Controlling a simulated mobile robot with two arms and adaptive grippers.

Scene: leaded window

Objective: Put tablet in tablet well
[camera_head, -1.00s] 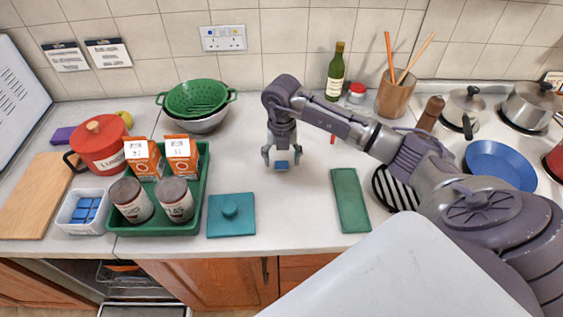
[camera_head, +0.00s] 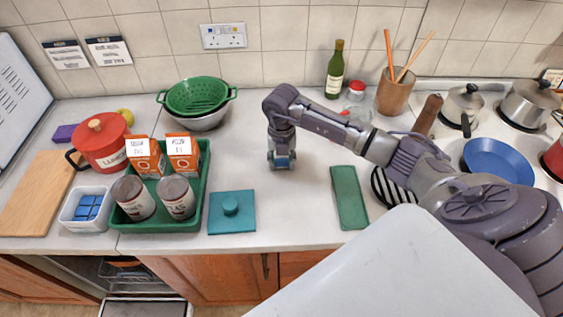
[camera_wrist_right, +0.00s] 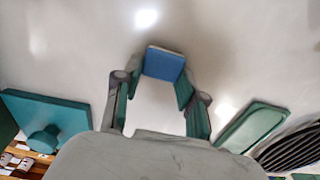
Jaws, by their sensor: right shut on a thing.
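The tablet, a small blue block (camera_wrist_right: 165,64), shows in the right wrist view between the fingertips of my right gripper (camera_wrist_right: 160,80). In the head view my right gripper (camera_head: 282,163) points down at the middle of the counter, with its fingers closed in; they largely hide the tablet there. I cannot tell whether the tablet touches the counter. More blue tablets (camera_head: 88,206) lie in a white tub (camera_head: 66,213) at the left. I cannot make out the tablet well. My left gripper is out of view.
A teal lidded square (camera_head: 231,212) and a green slab (camera_head: 349,198) flank my right gripper. A colander (camera_head: 197,98) stands behind. An open appliance with a rack (camera_head: 122,274) shows below the counter at left.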

